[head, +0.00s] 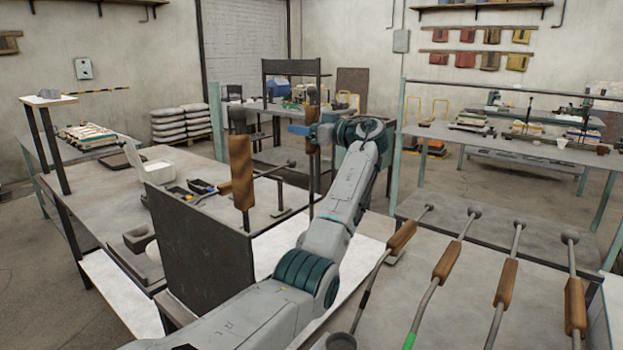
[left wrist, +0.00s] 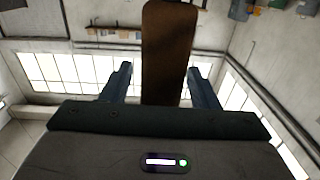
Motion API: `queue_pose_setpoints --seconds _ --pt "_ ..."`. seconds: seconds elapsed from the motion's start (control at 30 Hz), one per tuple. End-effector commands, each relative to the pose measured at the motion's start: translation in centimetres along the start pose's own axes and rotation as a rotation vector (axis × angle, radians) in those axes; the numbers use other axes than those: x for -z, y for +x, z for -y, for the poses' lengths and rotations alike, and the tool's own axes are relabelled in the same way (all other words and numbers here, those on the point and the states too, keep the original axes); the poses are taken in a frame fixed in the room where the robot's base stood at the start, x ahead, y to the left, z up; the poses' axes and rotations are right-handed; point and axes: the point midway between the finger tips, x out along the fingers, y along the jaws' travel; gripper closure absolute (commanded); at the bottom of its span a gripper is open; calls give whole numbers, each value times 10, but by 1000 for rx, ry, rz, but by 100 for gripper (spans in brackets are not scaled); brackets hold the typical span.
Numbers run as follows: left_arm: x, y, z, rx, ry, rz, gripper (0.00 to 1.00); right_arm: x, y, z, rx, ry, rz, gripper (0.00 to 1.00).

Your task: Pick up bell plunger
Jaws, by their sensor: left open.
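My left gripper (head: 304,131) is open at the end of its raised arm, at the brown wooden handle (head: 313,142) of an upright tool, likely the bell plunger. In the left wrist view the brown handle (left wrist: 167,50) stands between the two open blue fingers of the gripper (left wrist: 160,85), with a gap on each side. The tool's lower end is partly hidden by my arm, and its bell is not clearly visible. A second upright brown handle (head: 241,172) stands nearer, to the left. My right gripper is not in view.
A dark upright panel (head: 203,250) stands at the near edge of the grey bench. Several long tools with brown grips (head: 505,284) lie on the rack at right. A white container (head: 158,172) and small black trays (head: 200,187) are on the left bench.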

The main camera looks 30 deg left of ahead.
Motion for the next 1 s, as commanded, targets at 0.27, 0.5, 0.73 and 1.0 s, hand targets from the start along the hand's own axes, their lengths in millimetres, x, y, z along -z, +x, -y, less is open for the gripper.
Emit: queue_pose_setpoints --seconds 0.27,0.5,0.73,1.0 --pt "0 0 0 0 0 0 73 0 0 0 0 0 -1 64" --pt "2 0 0 1 -2 -2 100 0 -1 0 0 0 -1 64" --pt "2 0 0 1 -2 -2 100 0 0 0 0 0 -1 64" --pt "18 0 0 1 -3 -2 100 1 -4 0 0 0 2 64"
